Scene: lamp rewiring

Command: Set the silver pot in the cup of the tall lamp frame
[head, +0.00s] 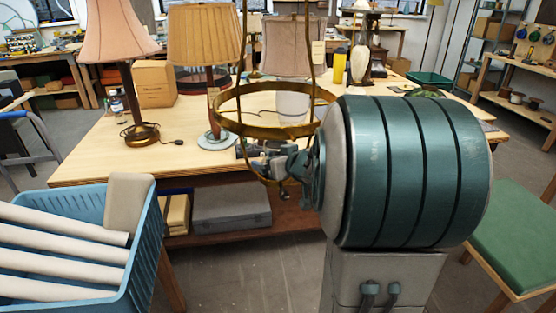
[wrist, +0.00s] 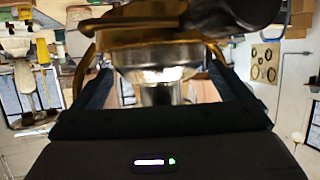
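The tall lamp frame is brass, with a wide ring (head: 232,126) and upright rods in front of the workbench in the head view. My gripper (head: 285,165) reaches in from the right, just below the wide ring, beside a smaller, lower brass hoop. In the wrist view the silver pot (wrist: 160,78) sits between the two dark fingers of my gripper (wrist: 160,72), which meet its wide part on both sides. A brass band (wrist: 205,44) passes close around or behind the pot. The cup is not clearly visible, and I cannot tell whether the pot touches it.
The wooden workbench (head: 85,165) behind carries a pink-shaded lamp (head: 112,30), a pleated tan-shaded lamp (head: 204,45) and another shaded lamp (head: 290,45). A blue crate (head: 145,240) with white tubes stands front left. A green-seated chair (head: 515,230) is at right.

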